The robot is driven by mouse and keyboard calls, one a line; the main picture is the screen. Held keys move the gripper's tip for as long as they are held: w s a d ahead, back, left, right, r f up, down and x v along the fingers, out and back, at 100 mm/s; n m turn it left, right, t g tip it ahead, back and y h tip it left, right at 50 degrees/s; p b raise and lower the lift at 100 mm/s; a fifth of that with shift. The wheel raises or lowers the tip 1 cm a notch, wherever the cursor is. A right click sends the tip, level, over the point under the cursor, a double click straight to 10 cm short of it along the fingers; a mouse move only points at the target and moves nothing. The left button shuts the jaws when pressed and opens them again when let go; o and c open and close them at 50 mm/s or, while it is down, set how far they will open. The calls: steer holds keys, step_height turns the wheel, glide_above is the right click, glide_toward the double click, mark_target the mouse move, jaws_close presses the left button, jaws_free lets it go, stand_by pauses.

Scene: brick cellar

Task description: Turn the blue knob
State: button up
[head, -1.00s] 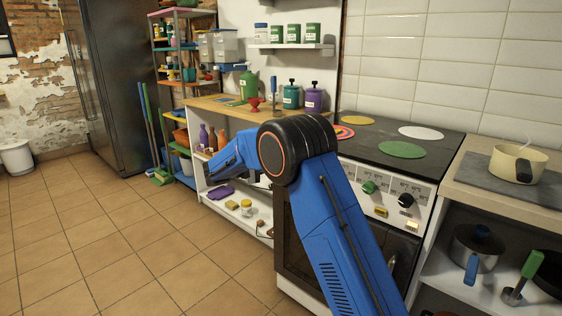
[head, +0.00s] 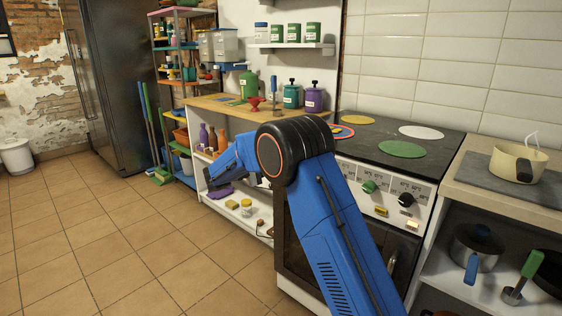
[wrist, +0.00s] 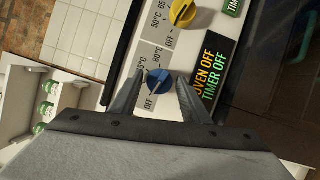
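The blue knob (wrist: 157,81) shows in the wrist view on the light control panel, with OFF and degree marks around it. My gripper (wrist: 160,79) is open, with one finger on each side of the knob. I cannot tell whether the fingers touch it. The knob's pointer is too small to read surely. In the head view my blue arm stands in front of the stove's left part, and the blue knob is hidden there.
A yellow knob (wrist: 182,12) sits beside the blue one. A dark display (wrist: 213,70) reads OVEN OFF, TIMER OFF. The stove panel also bears a green knob (head: 369,187) and a black knob (head: 406,200). A cream pot (head: 512,166) stands on the right counter.

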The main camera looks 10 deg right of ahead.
steer(key=shift+o, duration=0.2)
steer(key=v, duration=1.7)
steer(key=shift+a, duration=0.25)
steer(key=shift+f, duration=0.1)
steer(key=s+d+r+g+y, duration=0.1)
steer(key=s+d+r+y, duration=0.15)
steer(key=s+d, duration=0.4)
steer(key=s+d+r+g+y, duration=0.2)
steer(key=s+d+r, duration=0.1)
steer(key=d, duration=0.6)
steer(key=s+d+m+g+y, duration=0.1)
steer(key=s+d+y, duration=0.3)
steer(key=s+d, duration=0.7)
steer(key=s+f+m+t+y, duration=0.1)
steer(key=s+f+y, duration=0.2)
steer(key=s, duration=0.7)
steer(key=s+a+f+m+t+y, duration=0.1)
steer(key=s+f+y, duration=0.2)
steer(key=s, duration=0.8)
steer(key=s+a+f+m+t+y, duration=0.1)
steer(key=s+f+t+y, duration=0.1)
steer(key=s, duration=0.9)
steer(key=shift+s+f+m+y, duration=0.2)
steer(key=shift+f+m+y, duration=0.2)
steer(key=shift+f+y, duration=0.35)
